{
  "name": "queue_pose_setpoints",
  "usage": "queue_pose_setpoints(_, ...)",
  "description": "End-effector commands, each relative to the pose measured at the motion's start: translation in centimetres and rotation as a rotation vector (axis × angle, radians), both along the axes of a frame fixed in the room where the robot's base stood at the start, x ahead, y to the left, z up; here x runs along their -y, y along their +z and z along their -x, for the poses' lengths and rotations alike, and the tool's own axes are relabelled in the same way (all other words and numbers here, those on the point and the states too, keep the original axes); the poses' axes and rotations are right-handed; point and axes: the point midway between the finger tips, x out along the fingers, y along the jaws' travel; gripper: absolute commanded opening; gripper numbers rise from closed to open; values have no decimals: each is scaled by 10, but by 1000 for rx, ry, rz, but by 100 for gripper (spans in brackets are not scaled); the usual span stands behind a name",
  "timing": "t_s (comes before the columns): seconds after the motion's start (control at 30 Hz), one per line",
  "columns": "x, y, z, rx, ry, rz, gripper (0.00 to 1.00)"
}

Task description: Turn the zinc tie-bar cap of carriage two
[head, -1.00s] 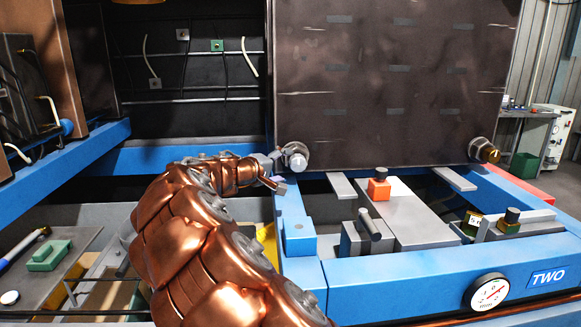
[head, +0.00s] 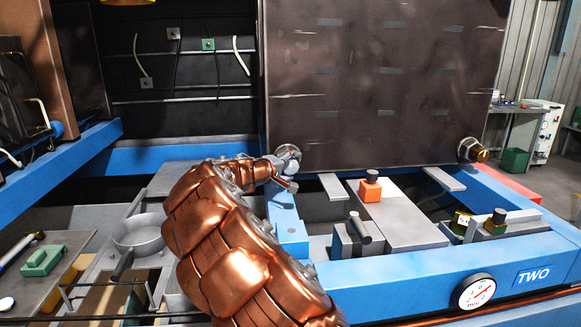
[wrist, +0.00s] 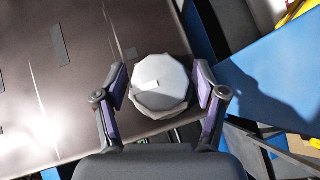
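The zinc tie-bar cap (head: 288,155) is a pale grey, many-sided cap at the lower left corner of the big dark plate (head: 385,85). In the wrist view the cap (wrist: 160,84) sits between the two purple-padded fingers of my gripper (wrist: 159,88). The fingers are open on either side of it, with a narrow gap showing at each side. In the head view my gripper (head: 284,172) is at the cap and partly covers it. The blue frame below bears a "TWO" label (head: 533,275).
A brass cap (head: 473,150) is at the plate's lower right corner. A grey pan (head: 137,232) lies left.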

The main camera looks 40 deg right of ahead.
Motion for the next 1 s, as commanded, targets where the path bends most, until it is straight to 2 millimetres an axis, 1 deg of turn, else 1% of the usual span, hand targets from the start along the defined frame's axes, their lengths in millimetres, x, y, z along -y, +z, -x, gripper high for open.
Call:
queue_pose_setpoints(0.03,0,0,0,0,0,0,62)
queue_pose_setpoints(0.07,0,0,0,0,0,0,59)
queue_pose_setpoints(0.47,0,0,0,0,0,0,17)
queue_pose_setpoints(0.77,0,-1,0,25,1,-31,16)
queue_pose_setpoints(1.0,-1,-2,0,110,1,-142,16)
